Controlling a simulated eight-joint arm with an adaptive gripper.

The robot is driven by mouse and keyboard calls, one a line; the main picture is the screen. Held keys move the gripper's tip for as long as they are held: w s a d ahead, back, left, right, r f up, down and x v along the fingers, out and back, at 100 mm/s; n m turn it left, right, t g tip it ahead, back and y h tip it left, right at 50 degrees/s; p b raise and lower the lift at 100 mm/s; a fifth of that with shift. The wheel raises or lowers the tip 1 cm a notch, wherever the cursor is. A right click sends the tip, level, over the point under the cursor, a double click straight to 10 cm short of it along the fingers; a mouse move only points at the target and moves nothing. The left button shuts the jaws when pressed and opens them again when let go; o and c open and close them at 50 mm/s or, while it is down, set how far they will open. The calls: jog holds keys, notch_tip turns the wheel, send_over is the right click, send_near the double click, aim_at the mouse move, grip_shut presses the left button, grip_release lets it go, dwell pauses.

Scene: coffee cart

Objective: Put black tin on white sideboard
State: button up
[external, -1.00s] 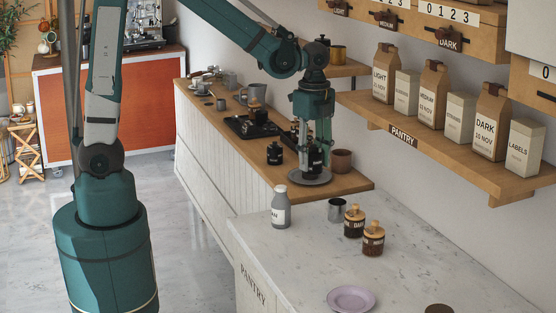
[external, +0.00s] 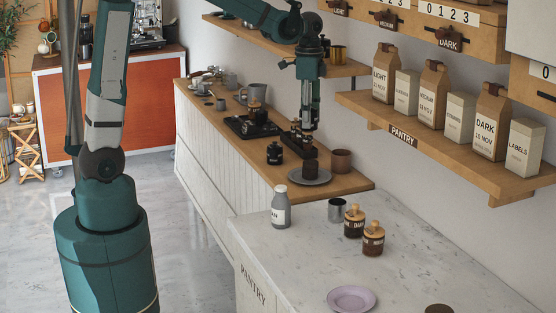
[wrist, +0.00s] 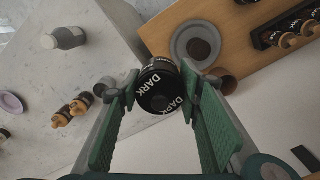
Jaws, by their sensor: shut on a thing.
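The grey plate (external: 325,180) holds a brown piece (external: 310,167), with a brown cup (external: 341,160) beside it. Another black tin (external: 275,153) stands on the wood. A grey bottle (external: 280,207), metal cup (external: 337,210), two jars and a lilac plate (external: 351,298) occupy the sideboard; bare marble lies between.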

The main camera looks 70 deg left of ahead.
jog(key=w+a+r+n+b, duration=0.1)
jog(key=a+r+n, duration=0.1)
jog(key=a, duration=0.5)
jog(key=a+r+n, duration=0.2)
jog(key=a, duration=0.5)
jog(key=s+a+f+p, duration=0.1)
jog(key=a+f, duration=0.2)
jog(key=a, duration=0.9)
jog(key=s+a+f+p, duration=0.1)
jog(key=a+f, duration=0.1)
jog(key=a, duration=1)
notch_tip(320, 180, down, 11)
jog(key=d+m+p, duration=0.1)
jog(key=m+p, duration=0.2)
jog(key=m, duration=0.3)
jog(key=shift+w, duration=0.25)
jog(key=shift+r, duration=0.1)
jog(key=shift+f, duration=3.15)
jog(key=shift+f, duration=0.1)
